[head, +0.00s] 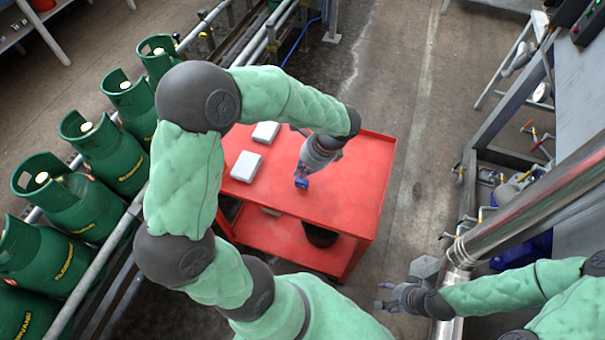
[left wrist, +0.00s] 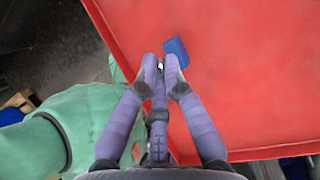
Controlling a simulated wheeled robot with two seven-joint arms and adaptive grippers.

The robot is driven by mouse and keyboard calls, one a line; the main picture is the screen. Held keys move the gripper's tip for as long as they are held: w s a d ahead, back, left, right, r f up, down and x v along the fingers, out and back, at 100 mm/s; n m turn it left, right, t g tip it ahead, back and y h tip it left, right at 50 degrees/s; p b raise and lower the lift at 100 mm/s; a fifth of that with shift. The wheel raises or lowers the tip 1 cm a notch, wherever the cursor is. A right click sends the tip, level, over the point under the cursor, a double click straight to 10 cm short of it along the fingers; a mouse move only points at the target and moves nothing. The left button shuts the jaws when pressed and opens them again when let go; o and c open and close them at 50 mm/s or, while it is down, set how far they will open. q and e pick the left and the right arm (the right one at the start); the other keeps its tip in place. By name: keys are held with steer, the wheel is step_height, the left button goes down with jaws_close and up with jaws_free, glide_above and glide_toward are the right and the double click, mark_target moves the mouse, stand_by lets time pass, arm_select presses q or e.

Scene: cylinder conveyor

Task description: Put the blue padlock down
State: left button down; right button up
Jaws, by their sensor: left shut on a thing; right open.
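The blue padlock (head: 301,183) is at the fingertips of my left gripper (head: 302,173), over the top of the red cart (head: 345,190). In the left wrist view the padlock's blue body (left wrist: 177,50) sticks out just beyond the fingertips (left wrist: 162,68), which are shut on it, with a small pale part between them. The red surface (left wrist: 240,75) lies behind it. I cannot tell whether the padlock touches the cart. My right gripper (head: 382,297) is open and empty, at the lower right, away from the cart.
Two white-grey boxes (head: 246,166) (head: 265,132) stand on the cart's left part. The cart top right of my left gripper is clear. A dark bucket (head: 320,236) sits on the lower shelf. Green gas cylinders (head: 112,150) line the left; a metal pipe (head: 530,205) runs at right.

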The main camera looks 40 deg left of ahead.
arm_select(q)
steer(key=shift+f, duration=0.6)
steer(key=c, duration=1.7)
jaws_free()
steer(key=shift+f, duration=0.1)
steer(key=shift+c, duration=0.2)
steer(key=o, duration=0.4)
